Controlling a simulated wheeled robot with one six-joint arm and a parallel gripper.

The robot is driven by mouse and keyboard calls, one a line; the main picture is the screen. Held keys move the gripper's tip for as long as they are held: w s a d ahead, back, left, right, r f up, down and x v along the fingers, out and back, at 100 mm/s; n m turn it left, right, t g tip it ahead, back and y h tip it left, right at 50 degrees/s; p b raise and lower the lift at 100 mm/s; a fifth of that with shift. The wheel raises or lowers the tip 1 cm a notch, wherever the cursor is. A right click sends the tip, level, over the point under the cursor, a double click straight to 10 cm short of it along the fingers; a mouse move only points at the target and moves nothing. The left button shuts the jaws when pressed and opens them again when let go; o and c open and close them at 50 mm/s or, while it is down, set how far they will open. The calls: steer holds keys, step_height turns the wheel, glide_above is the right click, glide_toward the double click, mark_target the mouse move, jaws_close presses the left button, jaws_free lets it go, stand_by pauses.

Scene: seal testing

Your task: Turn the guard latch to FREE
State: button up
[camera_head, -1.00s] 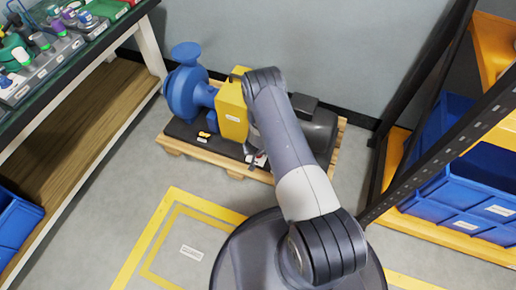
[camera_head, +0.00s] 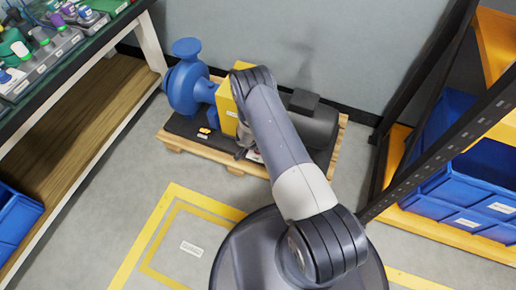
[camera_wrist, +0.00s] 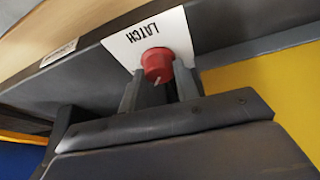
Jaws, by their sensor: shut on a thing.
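The guard latch is a red round knob (camera_wrist: 157,65) with a pale mark on its face, in the wrist view. It sits on a white plate (camera_wrist: 120,48) printed LATCH, upside down in the picture. My gripper (camera_wrist: 158,88) is shut on the knob, one grey finger on each side of its lower part. The word FREE is not readable in any view. In the head view my arm hides the knob; the yellow guard (camera_head: 226,108) of the pump shows left of my arm, with my gripper (camera_head: 243,152) low beside it.
The blue pump (camera_head: 186,85) and dark motor (camera_head: 312,118) stand on a wooden pallet (camera_head: 190,155) by the wall. A bench (camera_head: 95,75) is on the left, a rack with blue bins (camera_head: 455,205) on the right.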

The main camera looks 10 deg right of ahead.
steer(key=shift+m, duration=0.4)
steer(key=o, duration=0.7)
steer(key=shift+r, duration=0.1)
steer(key=p+v, duration=0.3)
steer(key=v, duration=0.7)
steer(key=shift+a+r+p, duration=0.2)
steer(key=shift+r+p, duration=0.1)
steer(key=shift+p, duration=0.05)
steer(key=shift+w, duration=0.1)
